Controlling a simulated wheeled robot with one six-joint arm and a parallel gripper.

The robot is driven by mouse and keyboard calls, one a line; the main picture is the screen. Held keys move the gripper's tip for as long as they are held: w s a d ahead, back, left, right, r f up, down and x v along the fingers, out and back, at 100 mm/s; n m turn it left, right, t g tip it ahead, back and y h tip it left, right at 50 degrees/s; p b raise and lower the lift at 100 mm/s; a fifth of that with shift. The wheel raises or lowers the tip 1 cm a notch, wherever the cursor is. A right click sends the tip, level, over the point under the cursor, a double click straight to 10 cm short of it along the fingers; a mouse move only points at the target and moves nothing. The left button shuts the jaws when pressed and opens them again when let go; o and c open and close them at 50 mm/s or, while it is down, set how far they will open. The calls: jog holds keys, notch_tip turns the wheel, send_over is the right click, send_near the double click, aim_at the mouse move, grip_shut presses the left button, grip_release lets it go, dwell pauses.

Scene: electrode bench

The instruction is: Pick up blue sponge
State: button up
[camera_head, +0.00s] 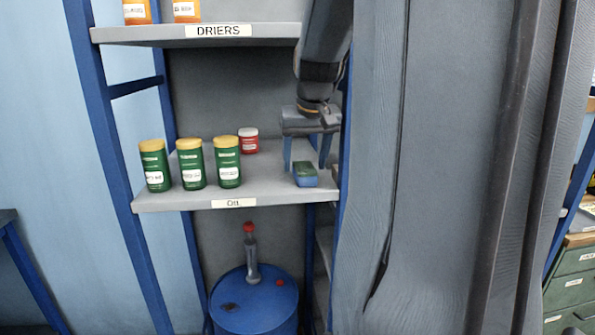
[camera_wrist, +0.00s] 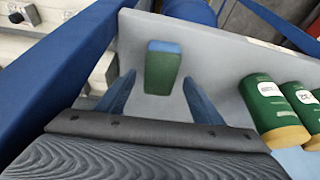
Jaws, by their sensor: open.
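The blue sponge (camera_head: 306,181) has a green top layer and lies on the right end of the middle shelf (camera_head: 262,190), near its front edge. In the wrist view the sponge (camera_wrist: 161,70) shows mostly its green face with a blue end, ahead of the fingertips and between their lines. My gripper (camera_head: 307,167) points down at the sponge from above and behind. Its two blue fingers are apart and empty; they also show in the wrist view (camera_wrist: 158,82). Whether a fingertip touches the shelf cannot be told.
Several containers share the shelf: three green jars with yellow lids (camera_head: 190,164) to the left and a red jar with a white lid (camera_head: 249,141) behind. The upper shelf (camera_head: 200,36) and a blue post (camera_head: 345,180) are close to my arm. A blue drum (camera_head: 254,308) stands below.

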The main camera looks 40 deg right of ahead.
jog(key=shift+w+d+f, duration=0.1)
jog(key=shift+w+f, duration=0.15)
jog(key=shift+f, duration=0.4)
jog(key=c, duration=1.1)
jog(key=shift+r, duration=0.15)
jog(key=shift+r, duration=0.25)
jog(key=shift+s+a+r+p, duration=0.15)
jog(key=shift+s+a+p, duration=1.2)
jog(key=shift+s, duration=1.3)
jog(key=shift+s+a+r+p, duration=0.1)
jog(key=shift+s+a+p, duration=1.25)
jog(key=shift+s, duration=1.3)
jog(key=shift+s+a+r+p, duration=0.15)
jog(key=shift+s+a+p, duration=1.2)
jog(key=shift+s, duration=1.3)
jog(key=shift+a, duration=0.2)
